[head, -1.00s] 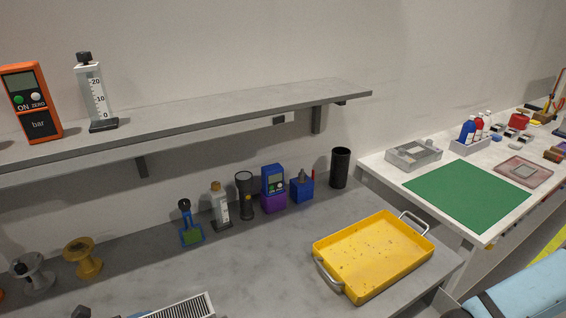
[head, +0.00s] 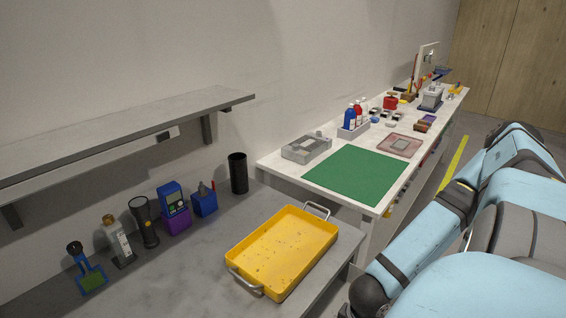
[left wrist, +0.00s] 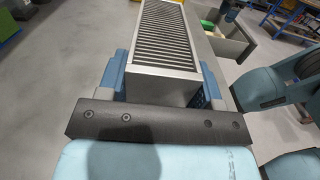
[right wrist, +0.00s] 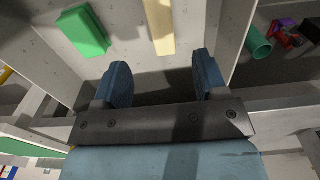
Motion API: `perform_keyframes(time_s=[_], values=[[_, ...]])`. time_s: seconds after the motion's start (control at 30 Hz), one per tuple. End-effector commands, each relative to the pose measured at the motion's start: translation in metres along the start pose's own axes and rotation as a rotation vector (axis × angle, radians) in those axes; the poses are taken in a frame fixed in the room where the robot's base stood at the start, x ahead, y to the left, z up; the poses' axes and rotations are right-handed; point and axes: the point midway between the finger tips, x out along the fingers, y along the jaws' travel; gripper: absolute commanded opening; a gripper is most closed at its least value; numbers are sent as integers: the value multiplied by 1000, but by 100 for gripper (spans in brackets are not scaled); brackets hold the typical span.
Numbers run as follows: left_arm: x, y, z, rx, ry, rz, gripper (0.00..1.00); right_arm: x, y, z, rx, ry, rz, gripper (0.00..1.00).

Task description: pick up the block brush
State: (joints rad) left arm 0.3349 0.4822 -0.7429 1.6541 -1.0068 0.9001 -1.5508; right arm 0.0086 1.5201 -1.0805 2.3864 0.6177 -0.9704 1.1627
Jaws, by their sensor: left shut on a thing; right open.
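A pale wooden-looking bar (right wrist: 160,26) lies ahead of my right gripper in the right wrist view. It may be the block brush, but no bristles show and its far end is cut off. My right gripper (right wrist: 162,78) is open and empty, with the bar just beyond and between its fingers, apart from them. My left gripper (left wrist: 165,85) is shut on a grey ribbed metal box (left wrist: 164,72), with one blue finger on each side. Neither gripper shows in the head view.
A green block (right wrist: 84,32) lies left of the bar, inside light walls. A green cup (right wrist: 258,43) is beyond the right wall. In the head view, a yellow tray (head: 283,250) sits on the grey bench, beside a white table with a green mat (head: 357,174).

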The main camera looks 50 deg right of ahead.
Motion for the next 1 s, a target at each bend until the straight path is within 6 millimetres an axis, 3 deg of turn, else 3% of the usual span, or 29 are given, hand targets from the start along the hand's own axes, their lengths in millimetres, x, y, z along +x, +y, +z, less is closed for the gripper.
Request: perform_keyframes(time_s=[0.43, 0.8, 1.0], values=[[0, 0, -1, -1, 1, 0, 25, 3, 7, -9, 1, -1, 1, 66], [0, 0, -1, -1, 1, 0, 25, 60, 6, -10, 2, 0, 0, 66], [0, 0, -1, -1, 1, 0, 25, 73, 5, -9, 2, 0, 0, 66]])
